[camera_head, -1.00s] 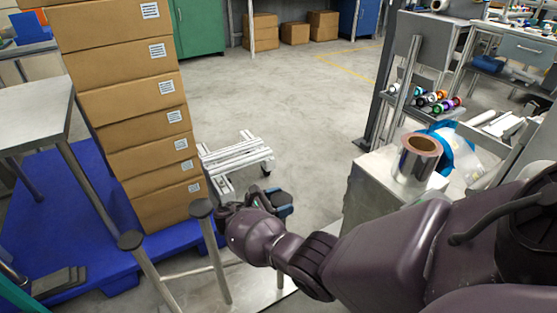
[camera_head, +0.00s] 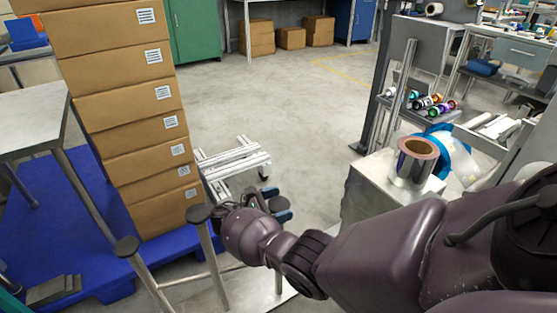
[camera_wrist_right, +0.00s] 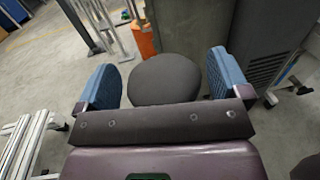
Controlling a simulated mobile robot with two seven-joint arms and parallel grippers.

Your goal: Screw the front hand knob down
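Two dark round knobs on metal posts show in the head view, one (camera_head: 199,213) just left of my right wrist and one (camera_head: 127,246) further left and lower. My right gripper (camera_head: 281,209) points away to the right, its blue fingertips apart. In the right wrist view the gripper (camera_wrist_right: 165,85) is open, with a blue pad on each side of a dark grey round top (camera_wrist_right: 165,79). A gap shows on each side; contact cannot be told. My left gripper is not in view.
A tall carton stack (camera_head: 135,130) stands on a blue pallet (camera_head: 60,215) at left. A low cart with pale bars (camera_head: 235,160) stands beyond my gripper. A metal cabinet (camera_head: 372,190) with a foil roll (camera_head: 413,165) is at right. Floor behind is clear.

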